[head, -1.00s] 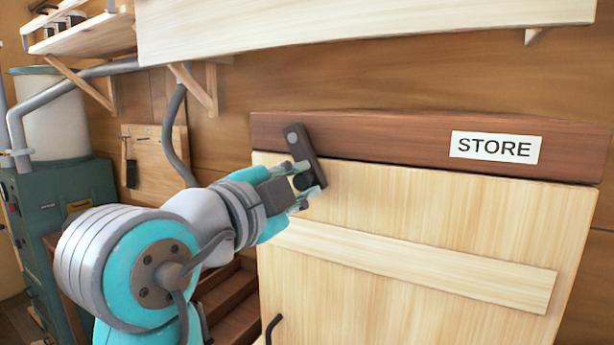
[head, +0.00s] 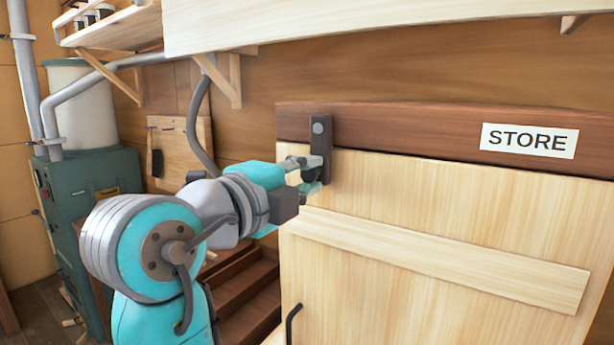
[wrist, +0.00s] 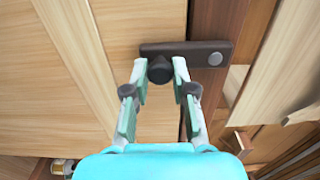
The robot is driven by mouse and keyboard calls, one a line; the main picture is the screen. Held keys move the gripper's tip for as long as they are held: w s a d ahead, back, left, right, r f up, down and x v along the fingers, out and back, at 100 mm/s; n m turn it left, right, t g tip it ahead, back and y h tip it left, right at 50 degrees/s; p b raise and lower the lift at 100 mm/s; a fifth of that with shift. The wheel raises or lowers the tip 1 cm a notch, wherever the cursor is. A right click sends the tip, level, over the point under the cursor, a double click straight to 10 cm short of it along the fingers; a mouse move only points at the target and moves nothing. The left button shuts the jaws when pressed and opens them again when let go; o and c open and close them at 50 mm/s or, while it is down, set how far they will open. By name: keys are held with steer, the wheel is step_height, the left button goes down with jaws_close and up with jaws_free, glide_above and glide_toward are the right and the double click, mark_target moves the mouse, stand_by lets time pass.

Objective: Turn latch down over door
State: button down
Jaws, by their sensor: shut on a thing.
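The latch is a dark bar (head: 319,142) on the red-brown beam above the door (head: 430,205). A round grey pivot marks its upper end. The bar hangs about upright in the head view, its lower part over the door's top edge. In the wrist view the latch (wrist: 190,50) lies across the picture, pivot at right and dark knob at left. My gripper (head: 316,176) is at the latch's lower end in the head view. In the wrist view my gripper (wrist: 160,68) has its fingertips on either side of the knob, shut on it.
A STORE sign (head: 529,140) is on the beam to the right. A dark door handle (head: 291,323) is low on the door's left side. A pale shelf board (head: 390,25) runs overhead. A green cabinet (head: 88,210) and grey pipes stand at the left.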

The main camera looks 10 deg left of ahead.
steer(key=shift+f, duration=0.1)
steer(key=c, duration=1)
jaws_free()
steer(key=shift+o, duration=0.2)
steer(key=v, duration=1.2)
